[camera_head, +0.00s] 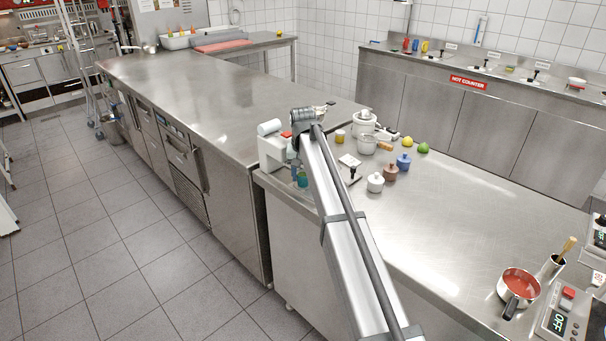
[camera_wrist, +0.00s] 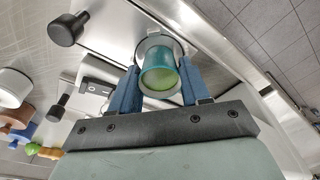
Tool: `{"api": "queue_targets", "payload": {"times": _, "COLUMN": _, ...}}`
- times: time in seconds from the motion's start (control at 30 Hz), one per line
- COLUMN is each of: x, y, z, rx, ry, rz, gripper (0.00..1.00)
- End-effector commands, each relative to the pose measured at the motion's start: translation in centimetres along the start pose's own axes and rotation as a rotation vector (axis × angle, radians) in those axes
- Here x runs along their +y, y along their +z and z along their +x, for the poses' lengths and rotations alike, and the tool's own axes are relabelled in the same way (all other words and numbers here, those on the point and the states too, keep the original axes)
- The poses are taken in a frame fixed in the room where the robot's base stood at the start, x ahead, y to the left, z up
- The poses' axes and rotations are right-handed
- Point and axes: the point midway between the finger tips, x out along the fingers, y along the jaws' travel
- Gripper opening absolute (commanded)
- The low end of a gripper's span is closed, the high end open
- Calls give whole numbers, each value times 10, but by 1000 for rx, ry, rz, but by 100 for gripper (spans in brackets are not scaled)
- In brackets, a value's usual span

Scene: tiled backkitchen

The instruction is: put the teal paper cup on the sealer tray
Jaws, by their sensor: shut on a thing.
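The teal paper cup (camera_wrist: 159,63) is between the two blue fingers of my gripper (camera_wrist: 157,88) in the wrist view. In the head view the cup (camera_head: 302,180) shows small and partly hidden, low beside my arm. A pale grey ring, seemingly the sealer tray (camera_wrist: 152,38), shows around the far side of the cup. I cannot tell whether the cup rests in it or is above it. The white sealer (camera_head: 271,152), with a white roll on top, stands at the counter's left end, just left of my gripper (camera_head: 297,172).
White, brown and blue lidded pots (camera_head: 389,172) stand right of my arm. A white appliance (camera_head: 363,122), a lime (camera_head: 423,148) and a yellow fruit (camera_head: 408,141) are behind them. A red-filled saucepan (camera_head: 519,284) is at the front right. The counter's middle right is clear.

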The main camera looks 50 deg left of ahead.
Motion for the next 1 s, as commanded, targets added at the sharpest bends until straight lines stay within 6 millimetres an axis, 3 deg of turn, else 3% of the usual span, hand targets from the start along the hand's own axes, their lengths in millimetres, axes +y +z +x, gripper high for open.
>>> {"api": "queue_targets", "payload": {"times": 0.03, "x": 0, "y": 0, "z": 0, "rx": 0, "ry": 0, "rz": 0, "gripper": 16}}
{"api": "queue_targets", "payload": {"times": 0.07, "x": 0, "y": 0, "z": 0, "rx": 0, "ry": 0, "rz": 0, "gripper": 48}}
{"api": "queue_targets", "payload": {"times": 0.33, "x": 0, "y": 0, "z": 0, "rx": 0, "ry": 0, "rz": 0, "gripper": 74}}
{"api": "queue_targets", "payload": {"times": 0.53, "x": 0, "y": 0, "z": 0, "rx": 0, "ry": 0, "rz": 0, "gripper": 77}}
{"api": "queue_targets", "payload": {"times": 0.7, "x": 0, "y": 0, "z": 0, "rx": 0, "ry": 0, "rz": 0, "gripper": 93}}
{"api": "queue_targets", "payload": {"times": 1.0, "x": 0, "y": 0, "z": -1, "rx": 0, "ry": 0, "rz": 0, "gripper": 93}}
